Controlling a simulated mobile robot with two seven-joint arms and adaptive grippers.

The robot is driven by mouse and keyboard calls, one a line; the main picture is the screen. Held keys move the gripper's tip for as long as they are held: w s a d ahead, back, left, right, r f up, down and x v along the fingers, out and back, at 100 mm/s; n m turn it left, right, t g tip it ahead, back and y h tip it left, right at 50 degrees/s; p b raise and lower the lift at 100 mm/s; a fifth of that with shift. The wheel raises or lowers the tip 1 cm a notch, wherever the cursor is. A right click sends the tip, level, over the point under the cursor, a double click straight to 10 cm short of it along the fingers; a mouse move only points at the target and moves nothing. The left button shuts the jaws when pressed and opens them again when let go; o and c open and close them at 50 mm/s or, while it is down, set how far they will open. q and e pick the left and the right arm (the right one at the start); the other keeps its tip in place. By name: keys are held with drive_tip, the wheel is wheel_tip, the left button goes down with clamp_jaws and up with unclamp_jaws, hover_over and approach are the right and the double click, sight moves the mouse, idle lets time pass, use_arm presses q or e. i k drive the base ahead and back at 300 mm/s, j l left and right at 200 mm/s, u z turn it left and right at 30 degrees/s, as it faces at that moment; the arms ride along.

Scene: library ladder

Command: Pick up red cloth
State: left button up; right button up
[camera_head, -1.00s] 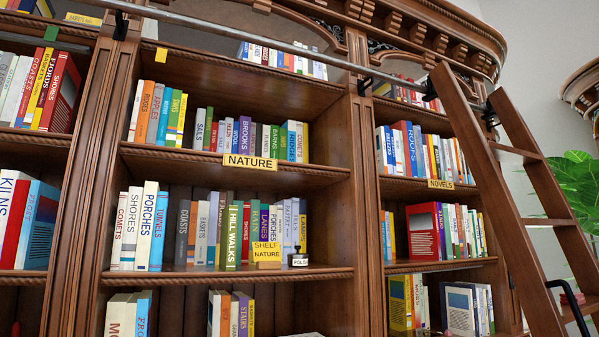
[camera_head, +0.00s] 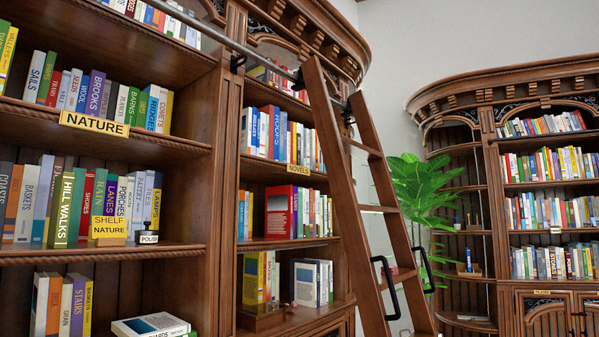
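No red cloth can be made out for certain. A small reddish patch (camera_head: 396,271) shows on a low step of the wooden ladder (camera_head: 347,200), between two black handles, but it is too small to tell what it is. Neither of my grippers is in view.
The ladder leans on a rail before the tall bookcase (camera_head: 226,180). The shelves hold many books, a "NATURE" label (camera_head: 94,124) and a small dark bottle labelled "POLISH" (camera_head: 148,237). A green plant (camera_head: 418,190) and a second bookcase (camera_head: 505,210) stand to the right.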

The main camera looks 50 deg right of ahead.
sight(394, 270)
drive_tip(key=z, duration=2.15)
drive_tip(key=i+l+z, duration=0.1)
drive_tip(key=i+l, duration=1.35)
